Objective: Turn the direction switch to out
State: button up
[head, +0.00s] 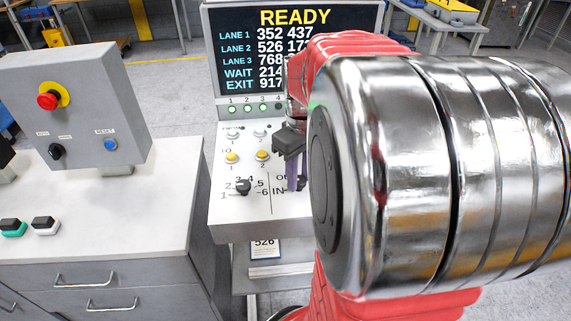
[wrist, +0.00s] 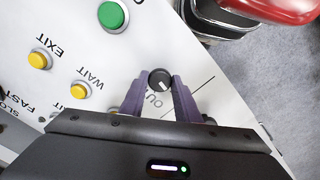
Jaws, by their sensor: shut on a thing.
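The direction switch (wrist: 160,78) is a round black knob with a short white pointer mark. In the wrist view it sits between the purple fingertips of my gripper (wrist: 161,88), which is shut on it. The pointer mark shows on the lower side of the knob. The printed OUT label (wrist: 153,99) lies beside the knob, partly covered by a finger. In the head view my gripper (head: 294,182) reaches down to the right of the panel's OUT and IN labels (head: 278,191). My arm hides much of this area, and the IN label is not visible in the wrist view.
The sloped white control panel (head: 230,205) also carries a numbered black selector (head: 243,187) and yellow buttons (head: 232,157). A green button (wrist: 113,15) is near the knob. The display (head: 294,45) reads READY. A grey box with a red emergency button (head: 48,101) stands on the left cabinet.

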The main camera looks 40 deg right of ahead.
aim_at(299, 180)
jog(key=m, duration=1)
jog(key=shift+m, duration=0.3)
dwell(0.4)
jog(key=o, duration=1)
jog(key=shift+o, duration=0.2)
jog(key=shift+r, duration=0.1)
notch_tip(299, 180, up, 14)
jog(key=shift+f, duration=0.2)
